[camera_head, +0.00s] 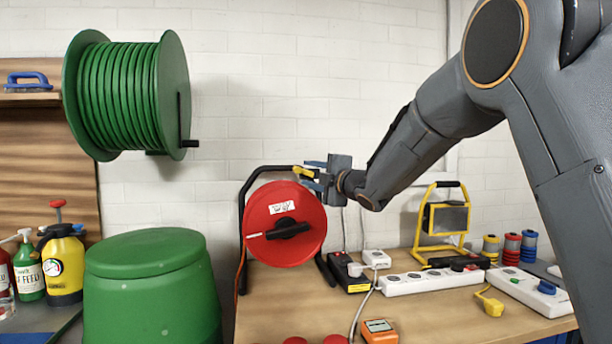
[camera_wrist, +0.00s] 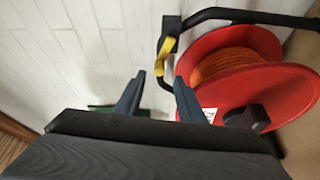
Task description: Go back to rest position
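My gripper (camera_head: 314,172) is up beside the top of the red cable reel (camera_head: 285,248), close to the black frame of its stand. A yellow piece (camera_head: 304,172) on the frame lies by the fingertips. In the wrist view my gripper (camera_wrist: 158,82) has its two fingers apart with a gap between them and nothing held. The yellow piece (camera_wrist: 166,55) is just beyond the fingertips. The reel (camera_wrist: 285,90) with orange cable stands to the right of the fingers. My arm reaches in from the upper right.
The workbench (camera_head: 270,310) holds a white power strip (camera_head: 430,282), a yellow work lamp (camera_head: 445,222), an orange meter (camera_head: 379,330) and several small spools. A green bin (camera_head: 150,290) stands left of the bench. A green hose reel (camera_head: 125,95) hangs on the wall.

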